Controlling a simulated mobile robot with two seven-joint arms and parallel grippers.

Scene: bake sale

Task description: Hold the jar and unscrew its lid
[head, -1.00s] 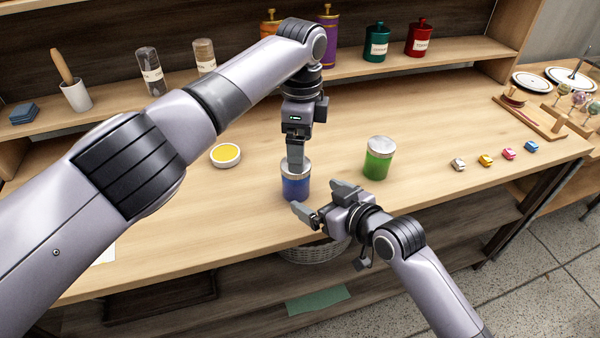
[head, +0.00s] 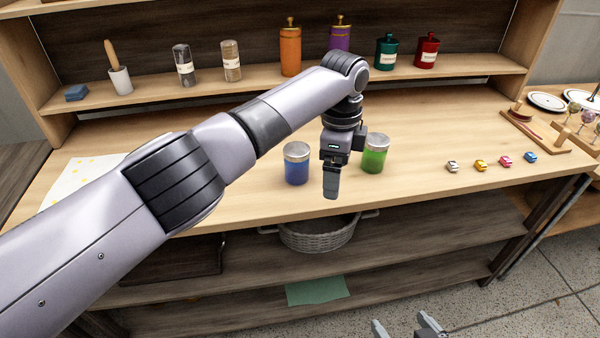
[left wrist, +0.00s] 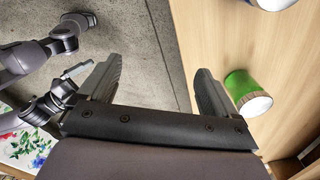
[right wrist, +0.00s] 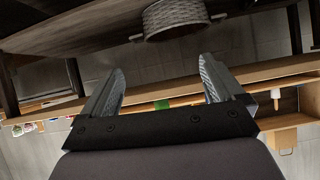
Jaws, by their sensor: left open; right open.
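A blue jar (head: 297,168) with a silver lid stands upright on the table. A green jar (head: 375,158) with a silver lid stands to its right; it also shows in the left wrist view (left wrist: 240,88). My left gripper (head: 331,194) points down between the jars, in front of the table's middle, touching neither. Its fingers are apart and empty in the left wrist view (left wrist: 152,82). My right gripper (head: 405,325) is low at the bottom of the head view, in front of the table, with open, empty fingers. Both lids sit on their jars.
A wicker basket (head: 318,235) sits on the shelf below the tabletop. Several small toy cars (head: 481,165) lie at the right. Bottles and canisters line the back shelf (head: 250,90). My left arm crosses over the table's left part. The table front between jars and cars is clear.

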